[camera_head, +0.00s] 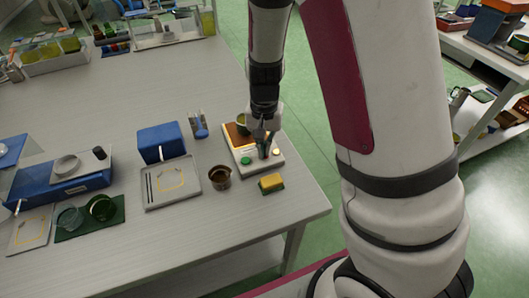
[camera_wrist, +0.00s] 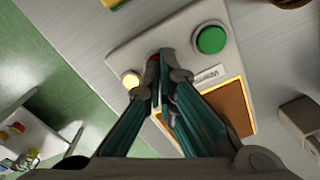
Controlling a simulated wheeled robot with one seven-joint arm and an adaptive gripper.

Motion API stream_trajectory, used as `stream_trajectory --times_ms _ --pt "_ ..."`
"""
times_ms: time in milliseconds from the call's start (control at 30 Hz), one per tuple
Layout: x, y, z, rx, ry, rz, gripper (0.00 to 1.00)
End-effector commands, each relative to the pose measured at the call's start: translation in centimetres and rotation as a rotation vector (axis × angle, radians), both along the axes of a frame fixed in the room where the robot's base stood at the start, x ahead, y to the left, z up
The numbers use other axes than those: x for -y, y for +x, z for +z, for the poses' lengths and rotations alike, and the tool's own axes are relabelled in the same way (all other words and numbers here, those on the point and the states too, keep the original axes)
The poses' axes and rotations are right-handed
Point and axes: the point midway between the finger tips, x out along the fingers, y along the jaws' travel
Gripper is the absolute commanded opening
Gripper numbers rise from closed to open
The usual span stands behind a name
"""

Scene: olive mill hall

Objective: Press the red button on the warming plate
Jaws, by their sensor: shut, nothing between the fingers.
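The warming plate (camera_head: 261,164) is a pale box near the table's right end, with an orange-brown pad (camera_head: 237,139), a green button (camera_head: 246,161) and a small glowing lamp (camera_head: 276,152). In the wrist view its pale top (camera_wrist: 178,32), the green button (camera_wrist: 211,40) and the lit lamp (camera_wrist: 131,81) show clearly. My gripper (camera_head: 264,146) is shut and empty, its tips down over the plate's button side. The red button (camera_wrist: 152,63) shows only as a dark red sliver beside the fingertips, between lamp and green button. The fingers hide most of it; I cannot tell whether they touch it.
A yellow-and-green sponge (camera_head: 271,183) and a brown cup (camera_head: 219,175) stand close in front. A greenish cup (camera_head: 242,121) is by the plate's back. A grey tray (camera_head: 171,197) and a blue box (camera_head: 161,142) are to the left. The table's right edge is near.

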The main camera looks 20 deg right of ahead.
Motion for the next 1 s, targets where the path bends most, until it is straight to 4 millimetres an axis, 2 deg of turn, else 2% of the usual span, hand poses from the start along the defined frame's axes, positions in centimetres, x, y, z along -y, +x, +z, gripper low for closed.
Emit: stream_trajectory --times_ms 467,1000 --pt "0.0 0.0 0.2 0.0 0.0 0.0 0.0" --pt "0.0 -0.1 5.7 0.001 0.0 0.0 0.0"
